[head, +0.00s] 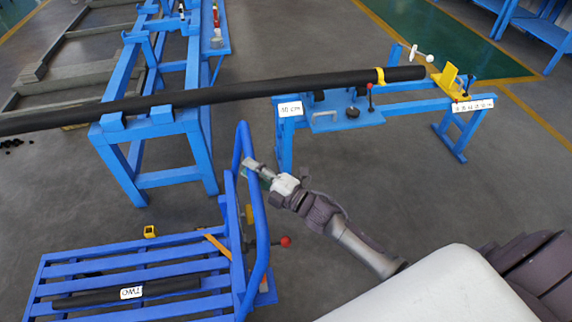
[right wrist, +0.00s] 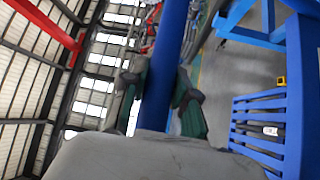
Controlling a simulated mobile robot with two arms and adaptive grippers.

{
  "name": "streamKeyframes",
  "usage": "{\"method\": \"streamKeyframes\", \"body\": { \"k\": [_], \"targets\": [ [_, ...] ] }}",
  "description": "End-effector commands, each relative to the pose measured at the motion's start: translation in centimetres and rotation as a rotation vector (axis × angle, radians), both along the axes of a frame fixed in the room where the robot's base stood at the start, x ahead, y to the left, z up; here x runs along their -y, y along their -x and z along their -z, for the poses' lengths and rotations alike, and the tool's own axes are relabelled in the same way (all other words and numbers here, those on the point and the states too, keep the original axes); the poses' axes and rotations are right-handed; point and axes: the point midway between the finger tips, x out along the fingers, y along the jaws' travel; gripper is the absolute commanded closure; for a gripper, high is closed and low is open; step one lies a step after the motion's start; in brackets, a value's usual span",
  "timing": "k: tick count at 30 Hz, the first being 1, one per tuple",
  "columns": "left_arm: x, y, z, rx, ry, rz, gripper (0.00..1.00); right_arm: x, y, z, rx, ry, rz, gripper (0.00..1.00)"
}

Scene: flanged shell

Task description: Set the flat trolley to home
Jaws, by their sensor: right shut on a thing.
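The blue flat trolley (head: 130,264) stands at the lower left in the head view, with a slatted deck and an upright handle frame (head: 262,235) at its right end. A short black bar with a white label (head: 130,292) lies on the deck. My right gripper (head: 254,166) is at the upper part of the handle frame. In the right wrist view its fingers (right wrist: 163,95) are on either side of a blue handle tube (right wrist: 168,60), shut on it. The deck also shows in the right wrist view (right wrist: 260,130). My left gripper is not in view.
A long black pipe (head: 215,96) rests across blue stands (head: 150,128) behind the trolley. A blue bench (head: 390,107) with clamps and a yellow stop stands at the right. A small yellow block (head: 150,231) is by the deck's far edge. Grey floor (head: 400,185) is open at the right.

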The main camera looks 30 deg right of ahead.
Motion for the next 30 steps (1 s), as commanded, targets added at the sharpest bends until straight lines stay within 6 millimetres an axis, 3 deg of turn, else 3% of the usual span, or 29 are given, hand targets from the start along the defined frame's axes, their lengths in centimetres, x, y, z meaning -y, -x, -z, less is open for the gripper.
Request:
{"method": "streamKeyframes", "body": {
  "k": [6, 13, 19, 30],
  "targets": [
    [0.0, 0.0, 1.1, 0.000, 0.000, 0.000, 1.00, -5.2, -1.3, 0.1, 0.003, -0.003, -0.001, 1.00],
    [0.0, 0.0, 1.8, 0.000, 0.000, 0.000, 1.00, -8.7, -2.2, 0.1, 0.000, -0.001, 0.002, 1.00],
    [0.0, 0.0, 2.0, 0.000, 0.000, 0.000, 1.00, -10.2, -2.5, 0.1, 0.000, 0.000, 0.002, 1.00],
    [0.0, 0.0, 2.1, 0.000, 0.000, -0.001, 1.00, -10.6, -2.6, 0.1, -0.003, 0.001, 0.003, 1.00]
  ]
}}
